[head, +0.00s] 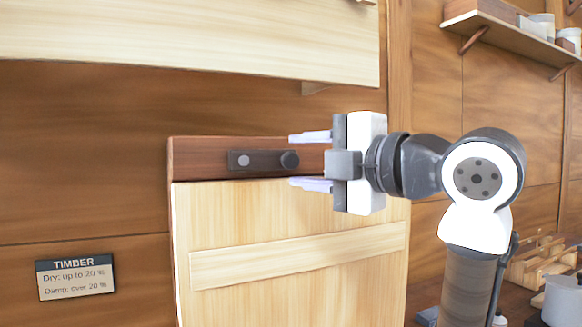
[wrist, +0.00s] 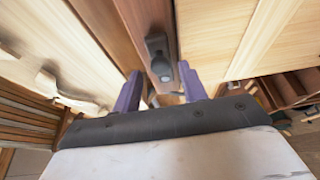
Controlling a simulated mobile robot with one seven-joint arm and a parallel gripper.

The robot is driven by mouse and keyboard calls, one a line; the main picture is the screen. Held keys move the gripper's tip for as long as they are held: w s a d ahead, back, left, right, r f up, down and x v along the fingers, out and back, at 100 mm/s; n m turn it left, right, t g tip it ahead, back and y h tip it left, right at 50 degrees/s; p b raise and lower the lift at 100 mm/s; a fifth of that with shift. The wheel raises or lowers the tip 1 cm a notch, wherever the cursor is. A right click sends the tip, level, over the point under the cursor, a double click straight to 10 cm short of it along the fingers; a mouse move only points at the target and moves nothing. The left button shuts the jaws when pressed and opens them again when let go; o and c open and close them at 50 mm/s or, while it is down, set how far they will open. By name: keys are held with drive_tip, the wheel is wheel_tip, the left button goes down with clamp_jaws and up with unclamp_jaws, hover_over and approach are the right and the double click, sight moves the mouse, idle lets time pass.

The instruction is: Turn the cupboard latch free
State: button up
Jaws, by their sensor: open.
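The cupboard latch (head: 262,160) is a dark bar lying level on the brown top rail (head: 200,144) of the cupboard. It has a light grey pivot disc at its left end and a round dark knob (head: 289,160) at its right end. The pale cupboard door (head: 230,220) is below it. My gripper (head: 311,160) is open to the right of the knob, one finger above its height and one below. In the wrist view the latch (wrist: 157,50) and its knob (wrist: 161,68) show just beyond the two purple fingers (wrist: 161,90). No contact is visible.
A pale plank (head: 180,40) runs above the cupboard. A timber sign (head: 75,277) is on the wall at lower left. A shelf with pots (head: 510,35) is at upper right, and wooden pieces (head: 540,260) stand on a bench at lower right.

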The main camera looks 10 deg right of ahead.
drive_tip(key=b+v, duration=0.2)
drive_tip(key=v, duration=0.8)
drive_tip(key=shift+s, duration=0.1)
